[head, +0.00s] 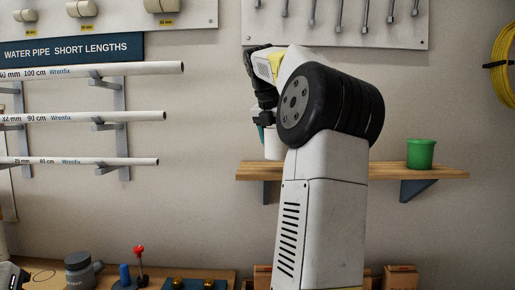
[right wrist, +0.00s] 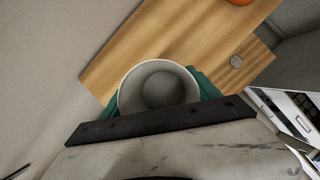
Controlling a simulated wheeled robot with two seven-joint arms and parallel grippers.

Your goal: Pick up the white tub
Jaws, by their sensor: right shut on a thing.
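The white tub (head: 273,149) is at the left end of the wooden wall shelf, partly hidden by my right arm. In the right wrist view I look down into the open mouth of the white tub (right wrist: 158,88), which looks empty. My right gripper (head: 262,128) is shut on the tub, with teal finger pads (right wrist: 205,86) on both sides of its wall. The tub's base is close to shelf height in the head view. I cannot tell whether it touches the shelf. My left gripper is not in view.
The wooden shelf (head: 385,173) carries a green tub (head: 421,153) to the right. White pipes (head: 90,117) stick out on racks at left. A bench with fittings (head: 80,268) is below.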

